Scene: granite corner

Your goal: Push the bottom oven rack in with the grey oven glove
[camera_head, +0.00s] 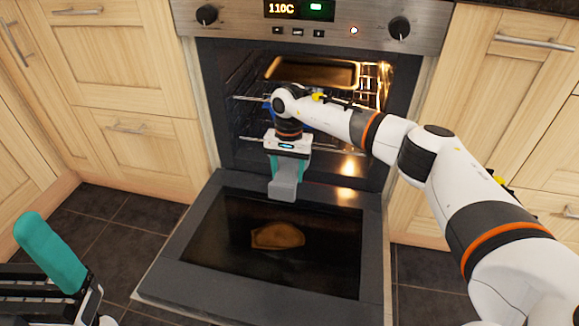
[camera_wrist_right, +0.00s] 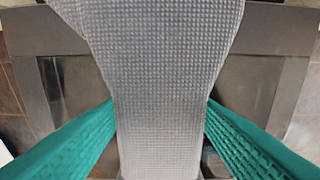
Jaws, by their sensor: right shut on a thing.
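The oven is open, its door (camera_head: 170,268) folded down flat. The grey oven glove (camera_head: 284,188) hangs from my right gripper (camera_head: 288,170), whose teal fingers are shut on it, above the inner edge of the door. In the right wrist view the glove (camera_wrist_right: 165,85) fills the middle, with a teal finger on each side. The front bar of the bottom oven rack (camera_head: 250,139) shows behind my right wrist, which hides much of it. My left gripper (camera_head: 45,250) is at the lower left; one teal finger shows clearly, and its opening cannot be judged.
A baking tray (camera_head: 312,72) sits high in the lit oven. Another rack bar (camera_head: 248,98) shows below it. A tan patch (camera_head: 277,236) shows on the door glass; whether object or reflection is unclear. Wooden cabinets (camera_head: 135,155) flank the oven. Dark floor tiles are clear at left.

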